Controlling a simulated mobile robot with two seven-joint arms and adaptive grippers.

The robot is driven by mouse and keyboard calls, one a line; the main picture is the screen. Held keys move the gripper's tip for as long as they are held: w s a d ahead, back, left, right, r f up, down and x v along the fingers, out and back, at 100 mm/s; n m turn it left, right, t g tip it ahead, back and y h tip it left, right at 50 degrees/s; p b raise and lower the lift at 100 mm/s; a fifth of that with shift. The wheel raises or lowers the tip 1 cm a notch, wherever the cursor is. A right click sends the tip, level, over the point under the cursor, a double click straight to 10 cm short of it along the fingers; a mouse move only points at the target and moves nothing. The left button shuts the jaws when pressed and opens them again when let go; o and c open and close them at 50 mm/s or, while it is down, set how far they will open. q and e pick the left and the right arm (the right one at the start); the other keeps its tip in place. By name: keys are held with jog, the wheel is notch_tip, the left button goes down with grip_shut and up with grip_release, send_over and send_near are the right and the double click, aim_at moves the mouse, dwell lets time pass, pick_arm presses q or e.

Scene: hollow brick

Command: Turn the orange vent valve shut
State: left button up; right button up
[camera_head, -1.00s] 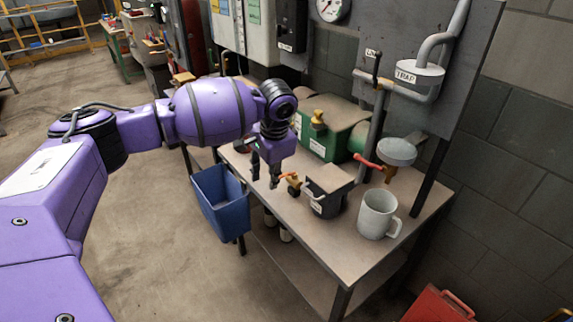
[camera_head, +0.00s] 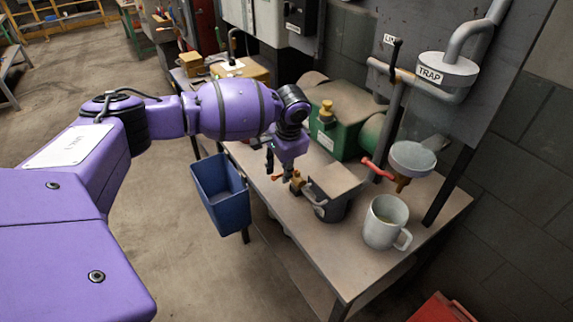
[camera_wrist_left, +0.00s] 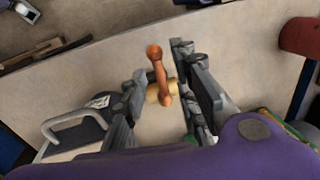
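The orange vent valve is a small bar handle (camera_wrist_left: 161,84) on a brass fitting (camera_wrist_left: 157,96), beside a dark grey lidded box (camera_head: 333,187). In the head view the handle (camera_head: 277,177) is small and partly hidden by my gripper. My left gripper (camera_head: 279,168) points down over the table at the valve. In the left wrist view its two fingers (camera_wrist_left: 160,72) are apart, one on each side of the orange handle. A gap shows on both sides, so it does not look gripped. My right gripper is in neither view.
A blue bin (camera_head: 222,195) hangs at the table's near edge.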

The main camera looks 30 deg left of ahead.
pick_arm(q)
jog(key=shift+f, duration=0.2)
grip_shut()
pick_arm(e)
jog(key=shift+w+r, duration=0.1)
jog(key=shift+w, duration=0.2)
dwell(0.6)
